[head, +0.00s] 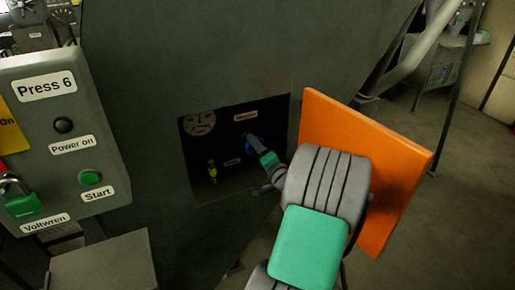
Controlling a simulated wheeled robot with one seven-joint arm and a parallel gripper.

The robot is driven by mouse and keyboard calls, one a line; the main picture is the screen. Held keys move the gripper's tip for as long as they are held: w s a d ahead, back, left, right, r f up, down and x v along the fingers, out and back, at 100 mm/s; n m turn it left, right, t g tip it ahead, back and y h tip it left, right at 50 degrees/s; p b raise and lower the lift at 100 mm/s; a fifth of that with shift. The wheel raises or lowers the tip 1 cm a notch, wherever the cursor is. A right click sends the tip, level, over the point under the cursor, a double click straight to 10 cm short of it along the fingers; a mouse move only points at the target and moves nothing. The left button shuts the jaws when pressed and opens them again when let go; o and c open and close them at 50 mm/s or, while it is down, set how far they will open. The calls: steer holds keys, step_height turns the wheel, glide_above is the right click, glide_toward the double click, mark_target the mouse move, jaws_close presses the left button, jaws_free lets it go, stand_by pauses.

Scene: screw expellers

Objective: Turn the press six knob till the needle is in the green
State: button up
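The Press 6 recess is a dark square opening in a grey-green housing. A round gauge (200,122) with a pale dial sits at its upper left. The needle and any green band are too small to read. My arm reaches into the recess from the lower right. My gripper (256,147) is at the blue knob and partly covers it. Whether its fingers touch or close on the knob cannot be told.
An orange door (390,172) stands open right of the recess, close beside my arm. A yellow-green part (212,171) sits low in the recess. The Press 6 control panel (105,165) at left carries a green start button (90,177) and green padlock (22,204).

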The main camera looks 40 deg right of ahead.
steer(key=o, duration=1.4)
steer(key=b+v, duration=0.1)
steer(key=v, duration=0.7)
steer(key=shift+w, duration=0.1)
